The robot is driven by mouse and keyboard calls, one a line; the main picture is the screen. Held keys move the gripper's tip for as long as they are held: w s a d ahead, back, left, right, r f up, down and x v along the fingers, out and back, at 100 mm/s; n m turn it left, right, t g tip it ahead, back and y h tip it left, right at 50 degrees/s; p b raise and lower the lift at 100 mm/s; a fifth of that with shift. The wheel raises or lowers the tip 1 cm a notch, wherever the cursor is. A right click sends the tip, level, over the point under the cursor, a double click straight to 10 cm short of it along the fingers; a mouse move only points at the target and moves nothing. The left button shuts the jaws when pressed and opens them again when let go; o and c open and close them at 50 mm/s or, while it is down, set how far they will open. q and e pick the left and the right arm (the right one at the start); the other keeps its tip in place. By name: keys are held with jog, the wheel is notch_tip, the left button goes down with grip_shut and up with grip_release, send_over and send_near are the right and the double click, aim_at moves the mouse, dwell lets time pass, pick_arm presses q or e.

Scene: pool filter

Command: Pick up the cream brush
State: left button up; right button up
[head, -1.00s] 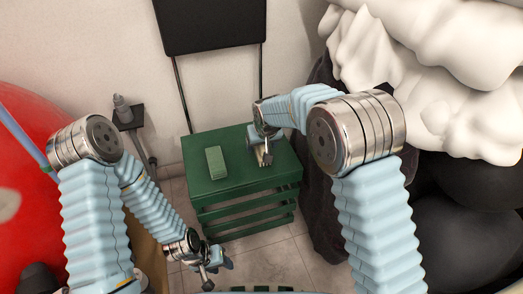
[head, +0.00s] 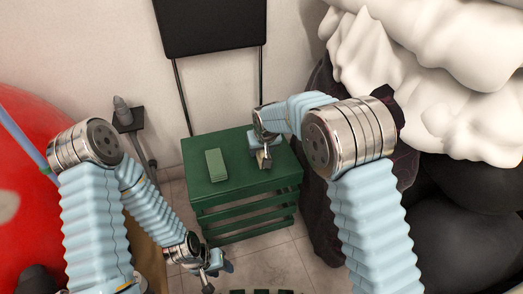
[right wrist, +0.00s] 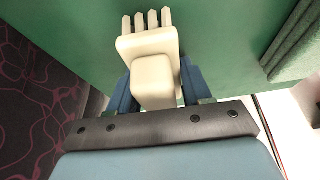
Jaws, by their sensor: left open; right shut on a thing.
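The cream brush (right wrist: 152,80) is between the blue fingers of my right gripper (right wrist: 157,88) in the right wrist view. Its blocky body faces the camera, and several pale prongs stick out at the far end. In the head view, my right gripper (head: 262,148) is over the right part of the green crate table (head: 230,183), with the small cream brush (head: 265,161) at its tips. I cannot tell whether the brush touches the top. My left gripper (head: 209,272) is open and empty, low in front of the crate's left side.
A green block (head: 216,165) lies on the crate top, left of my right gripper. A black folding chair (head: 210,25) leans on the wall behind. Dark bags and a white lumpy pile (head: 440,50) crowd the right. A red ball (head: 25,150) is at the left.

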jog(key=shift+r, duration=0.5)
notch_tip(320, 180, up, 3)
jog(key=shift+f+p, duration=0.15)
jog(key=shift+p, duration=0.2)
jog(key=s+r, duration=0.4)
jog(key=r, duration=0.1)
jog(key=shift+s+p, duration=0.2)
jog(key=shift+p, duration=0.15)
jog(key=s+r, duration=0.4)
jog(key=s, duration=0.5)
jog(key=shift+s+d+r+p, duration=0.15)
jog(key=shift+s+d+p, duration=0.15)
jog(key=shift+d, duration=0.05)
jog(key=o, duration=0.5)
jog(key=shift+c, duration=0.2)
jog(key=c, duration=0.3)
